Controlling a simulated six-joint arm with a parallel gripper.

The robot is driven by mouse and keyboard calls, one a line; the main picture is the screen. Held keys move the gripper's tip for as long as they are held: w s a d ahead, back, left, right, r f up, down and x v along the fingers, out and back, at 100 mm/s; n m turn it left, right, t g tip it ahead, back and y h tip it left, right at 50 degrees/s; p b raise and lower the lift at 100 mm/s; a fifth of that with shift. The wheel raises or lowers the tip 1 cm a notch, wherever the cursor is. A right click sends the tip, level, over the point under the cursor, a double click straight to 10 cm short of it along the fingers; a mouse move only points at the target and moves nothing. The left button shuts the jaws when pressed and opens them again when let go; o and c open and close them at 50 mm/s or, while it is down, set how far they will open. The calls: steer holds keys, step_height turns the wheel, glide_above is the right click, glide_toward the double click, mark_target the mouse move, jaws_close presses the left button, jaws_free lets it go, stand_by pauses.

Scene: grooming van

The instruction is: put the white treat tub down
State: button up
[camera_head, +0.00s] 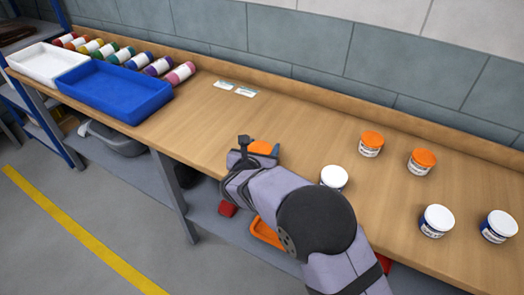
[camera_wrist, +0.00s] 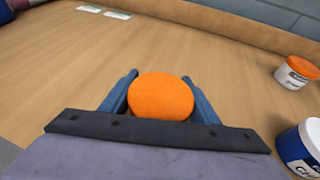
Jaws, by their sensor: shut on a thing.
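My gripper (camera_wrist: 160,80) is shut on a tub with an orange lid (camera_wrist: 161,98), with one blue finger on each side of it. Only the lid shows clearly; the tub's body is hidden, so its colour cannot be seen. In the head view my gripper (camera_head: 260,152) and the held tub's orange lid (camera_head: 262,146) are over the front part of the wooden bench (camera_head: 215,125). I cannot tell whether the tub touches the bench top. Two other tubs with orange lids and white bodies stand further right, one at the back (camera_head: 371,144) and one beside it (camera_head: 421,162).
Tubs with white lids and blue bodies stand right of my gripper, the nearest (camera_head: 334,177) close to my arm, others (camera_head: 436,221) (camera_head: 499,226) further right. Two cards (camera_head: 234,88) lie towards the back. A blue tray (camera_head: 115,90), a white tray (camera_head: 45,63) and several coloured bottles stand left.

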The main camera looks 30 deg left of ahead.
mark_target(477, 184)
step_height(477, 184, up, 9)
steer(key=shift+r, duration=0.1)
stand_by(0.3)
steer(key=w+d+m+h, duration=0.2)
steer(key=w+d, duration=0.4)
steer(key=d, duration=0.4)
steer(key=w+d+f+m+h, duration=0.1)
steer(key=w+d, duration=0.4)
steer(key=d, duration=0.5)
steer(key=w+d+m+h, duration=0.3)
steer(key=w+d, duration=0.3)
steer(key=d, duration=0.4)
steer(key=shift+w+f+h, duration=0.35)
steer(key=shift+h, duration=0.25)
steer(key=w+d+m+h, duration=0.1)
steer(key=d, duration=0.4)
steer(key=w+d+m+g+h, duration=0.1)
steer(key=d, duration=0.4)
steer(key=d+m+h, duration=0.1)
steer(key=d, duration=0.5)
steer(key=shift+w+f, duration=0.15)
steer(key=shift+w, duration=0.25)
steer(key=d+r+m+g+h, duration=0.3)
steer(key=d, duration=1.5)
steer(key=shift+t, duration=0.3)
steer(key=shift+w+a+f, duration=0.15)
steer(key=shift+f, duration=2.55)
steer(key=shift+w+a+f, duration=0.15)
steer(key=shift+f, duration=2.5)
steer(key=shift+f, duration=0.15)
